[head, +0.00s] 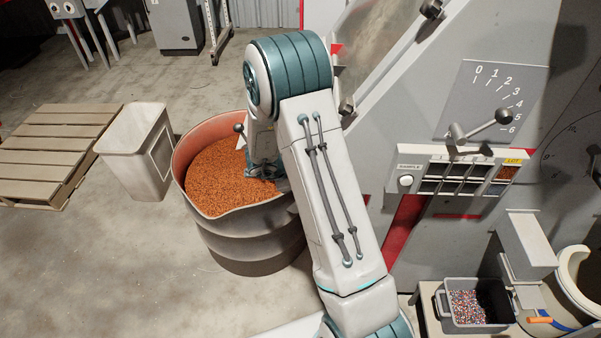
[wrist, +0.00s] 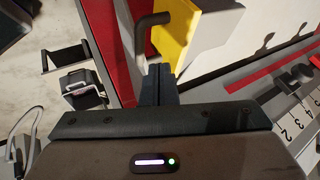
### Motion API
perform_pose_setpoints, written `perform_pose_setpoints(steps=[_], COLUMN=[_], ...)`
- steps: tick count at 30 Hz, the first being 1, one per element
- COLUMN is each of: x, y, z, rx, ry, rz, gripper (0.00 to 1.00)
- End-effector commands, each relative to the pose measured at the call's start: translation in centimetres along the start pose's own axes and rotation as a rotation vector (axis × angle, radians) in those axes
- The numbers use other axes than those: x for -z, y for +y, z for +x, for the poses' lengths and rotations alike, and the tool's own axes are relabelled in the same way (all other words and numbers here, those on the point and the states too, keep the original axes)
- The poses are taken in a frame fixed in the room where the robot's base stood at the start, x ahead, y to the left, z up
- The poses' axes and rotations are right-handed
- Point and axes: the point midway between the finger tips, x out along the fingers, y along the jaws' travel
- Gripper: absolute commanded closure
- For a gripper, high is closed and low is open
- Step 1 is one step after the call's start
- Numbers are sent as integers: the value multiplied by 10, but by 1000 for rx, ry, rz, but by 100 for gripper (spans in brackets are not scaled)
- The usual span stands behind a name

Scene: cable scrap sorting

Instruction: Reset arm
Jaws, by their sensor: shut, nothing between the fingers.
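My arm rises from the bottom of the head view, bends at a teal joint, and its far part comes down in front of the drum of copper-coloured granules (head: 215,235). I cannot make out the fingertips in the head view. In the wrist view my gripper (wrist: 161,72) has its two dark fingers together, with nothing between them. Beyond the fingers are a bent dark handle (wrist: 154,20) and a yellow block (wrist: 186,30). Whether the fingers touch either one, I cannot tell.
A grey machine (head: 400,125) with a numbered lever scale (head: 500,85) and a sample rack (head: 460,152) stands at right. Below it is a grey bin of mixed granules (head: 443,312). A white bin (head: 125,150) and wooden pallet (head: 50,150) stand left.

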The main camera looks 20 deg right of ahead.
Motion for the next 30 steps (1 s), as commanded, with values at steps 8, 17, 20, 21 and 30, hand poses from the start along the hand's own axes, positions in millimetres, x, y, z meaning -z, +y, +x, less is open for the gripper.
perform_pose_setpoints(steps=[8, 17, 20, 21, 30], x=[1, 0, -1, -1, -8], y=[-2, -1, -2, -5, -63], z=[-33, -40, -41, -44, -127], rx=[-3, -5, 1, 11, 265], ry=[0, 2, -5, -17, -316], rz=[0, 1, -2, -8, -241], gripper=[100, 100, 100, 100, 100])
